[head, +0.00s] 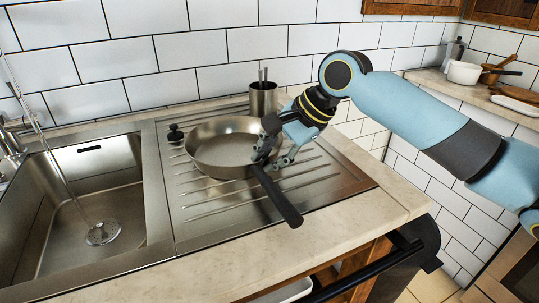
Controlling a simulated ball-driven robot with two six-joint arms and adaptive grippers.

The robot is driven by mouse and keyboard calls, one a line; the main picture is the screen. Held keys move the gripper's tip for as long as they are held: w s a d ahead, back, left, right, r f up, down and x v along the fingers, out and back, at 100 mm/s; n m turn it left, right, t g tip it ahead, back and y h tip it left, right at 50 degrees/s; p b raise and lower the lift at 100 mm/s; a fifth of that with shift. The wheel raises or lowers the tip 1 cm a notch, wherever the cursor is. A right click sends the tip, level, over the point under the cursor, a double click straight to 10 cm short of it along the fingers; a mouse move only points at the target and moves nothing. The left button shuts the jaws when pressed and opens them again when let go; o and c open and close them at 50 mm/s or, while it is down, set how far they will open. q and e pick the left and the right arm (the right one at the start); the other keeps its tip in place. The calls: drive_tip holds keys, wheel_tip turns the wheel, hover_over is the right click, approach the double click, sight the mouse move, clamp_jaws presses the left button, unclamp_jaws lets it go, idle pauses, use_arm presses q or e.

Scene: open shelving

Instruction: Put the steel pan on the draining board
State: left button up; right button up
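The steel pan (222,145) is a round metal frying pan with a dark handle (279,197). It appears to rest upright on the ribbed steel draining board (205,222), its handle pointing toward the front right. My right gripper (272,161) is at the pan's right rim, where the handle begins. Its two fingers are spread apart, just over the handle's root; whether they touch it I cannot tell. My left gripper is not in view.
A steel cup with utensils (263,99) stands behind the pan. A small black object (175,133) is at the pan's left. The sink (75,235), with running water, lies left. The board's front left is clear. A side shelf (450,85) holds a white bowl (464,73).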

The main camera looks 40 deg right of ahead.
drive_tip(key=shift+o, duration=0.9)
drive_tip(key=shift+d+r, duration=0.1)
drive_tip(key=shift+r, duration=0.15)
drive_tip(key=p+v, duration=0.4)
drive_tip(key=v, duration=0.7)
drive_tip(key=shift+s+r, duration=0.25)
drive_tip(key=shift+s, duration=0.05)
